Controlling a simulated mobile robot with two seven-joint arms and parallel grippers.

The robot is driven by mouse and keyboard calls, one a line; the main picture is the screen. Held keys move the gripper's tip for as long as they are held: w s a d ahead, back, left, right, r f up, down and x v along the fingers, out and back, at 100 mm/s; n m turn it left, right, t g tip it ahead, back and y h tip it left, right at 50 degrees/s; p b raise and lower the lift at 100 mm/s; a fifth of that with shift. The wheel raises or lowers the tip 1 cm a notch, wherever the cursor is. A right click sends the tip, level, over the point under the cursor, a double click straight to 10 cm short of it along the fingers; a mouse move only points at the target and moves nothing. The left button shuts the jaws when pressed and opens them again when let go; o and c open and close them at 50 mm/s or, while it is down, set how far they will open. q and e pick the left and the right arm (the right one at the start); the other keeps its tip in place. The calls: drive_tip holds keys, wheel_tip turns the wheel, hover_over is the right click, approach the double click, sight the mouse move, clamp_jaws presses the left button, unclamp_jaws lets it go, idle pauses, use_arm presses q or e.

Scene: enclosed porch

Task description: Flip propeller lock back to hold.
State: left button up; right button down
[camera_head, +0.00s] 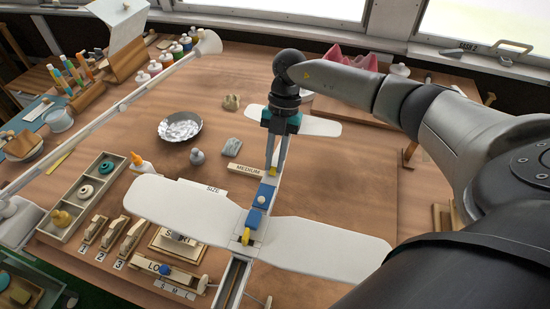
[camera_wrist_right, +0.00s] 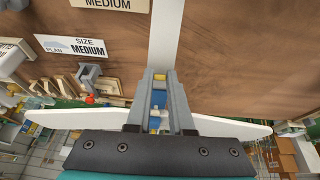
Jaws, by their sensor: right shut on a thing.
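A model airplane with broad white wings (camera_head: 315,240) and a white tail (camera_head: 318,127) lies along the middle of the table. Blue blocks (camera_head: 255,216) sit on its narrow body, with a yellow piece (camera_head: 246,236) near the front of the wing. My right gripper (camera_head: 272,170) points down over the body between wing and tail. It is shut on a small yellow piece (camera_wrist_right: 160,76) at its fingertips. I cannot tell which yellow piece is the propeller lock, and no propeller is clearly visible. My left gripper is not in view.
A board marked "LO" (camera_head: 152,268) with a blue knob lies by the left wing, its label partly hidden. Numbered wooden pieces, a compartment tray (camera_head: 70,236) and a foil dish (camera_head: 181,129) are on the left. The table right of the airplane is mostly clear.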

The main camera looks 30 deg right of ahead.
sight(273, 171)
idle(0.4)
drive_tip(key=shift+r+h+p, duration=0.2)
drive_tip(key=shift+h+p, duration=0.1)
drive_tip(key=shift+p, duration=0.3)
drive_tip(key=t+h+p, duration=0.1)
drive_tip(key=p, duration=0.2)
drive_tip(key=s+a+t+h+p, duration=0.1)
drive_tip(key=t+p, duration=0.1)
drive_tip(key=p, duration=0.1)
drive_tip(key=shift+r+h, duration=0.3)
drive_tip(key=shift+r, duration=0.1)
drive_tip(key=shift+s+a+h+p, duration=0.1)
drive_tip(key=shift+a+h+p, duration=0.15)
drive_tip(key=shift+p, duration=0.25)
drive_tip(key=shift+s+f+t+h, duration=0.1)
drive_tip(key=shift+t+h, duration=0.35)
drive_tip(key=shift+t, duration=0.05)
drive_tip(key=shift+s+a+f+t+h, duration=0.15)
drive_tip(key=shift+a+t+h, duration=0.1)
drive_tip(key=shift+t+h, duration=0.25)
drive_tip(key=shift+s+a+t+h, duration=0.25)
drive_tip(key=shift+t+h, duration=0.55)
drive_tip(key=shift+h, duration=0.2)
drive_tip(key=shift+b, duration=0.3)
